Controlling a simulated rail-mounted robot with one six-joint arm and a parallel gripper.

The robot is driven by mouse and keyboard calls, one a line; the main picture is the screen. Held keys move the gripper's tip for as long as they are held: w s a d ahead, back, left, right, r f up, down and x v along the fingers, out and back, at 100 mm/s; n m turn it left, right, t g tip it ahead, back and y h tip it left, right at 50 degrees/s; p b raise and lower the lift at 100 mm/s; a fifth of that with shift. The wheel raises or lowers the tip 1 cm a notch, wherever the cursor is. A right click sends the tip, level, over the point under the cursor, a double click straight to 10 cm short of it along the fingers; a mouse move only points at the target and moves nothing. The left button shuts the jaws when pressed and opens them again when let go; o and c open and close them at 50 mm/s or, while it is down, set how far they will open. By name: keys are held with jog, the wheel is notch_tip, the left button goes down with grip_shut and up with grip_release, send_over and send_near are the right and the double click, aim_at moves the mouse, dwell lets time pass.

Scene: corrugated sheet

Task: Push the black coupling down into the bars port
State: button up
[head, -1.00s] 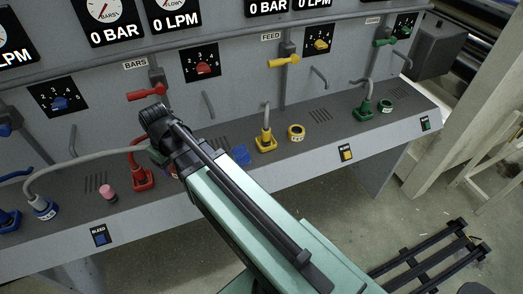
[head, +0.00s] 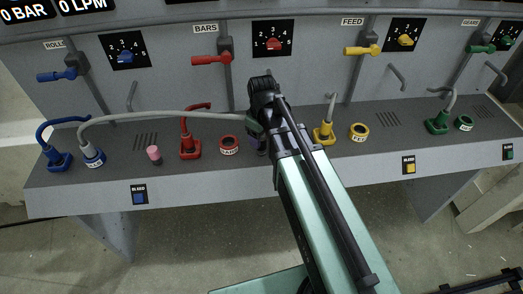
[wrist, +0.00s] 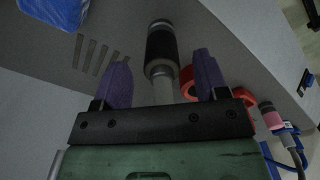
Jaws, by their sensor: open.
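The black coupling (wrist: 162,42) is a dark cylinder with pale metal ends. In the wrist view it shows just beyond and between the two purple fingers of my gripper (wrist: 161,66), with gaps on both sides. My gripper is open. In the head view my gripper (head: 262,143) is over the console just right of the bars port (head: 229,145), a red ring with a label; it hides the coupling there. A grey hose (head: 180,115) runs from the blue rolls port to behind my gripper. In the wrist view the bars port (wrist: 187,82) is partly covered by the right finger.
A yellow plug (head: 323,132) and yellow feed port (head: 359,131) are to the right. A blue object (wrist: 58,12) lies near the slots. Red lever (head: 212,60) is above.

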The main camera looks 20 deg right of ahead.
notch_tip(320, 180, down, 6)
jog(key=b, duration=0.5)
jog(key=shift+a+r, duration=0.1)
jog(key=shift+r, duration=0.45)
jog(key=c, duration=1.1)
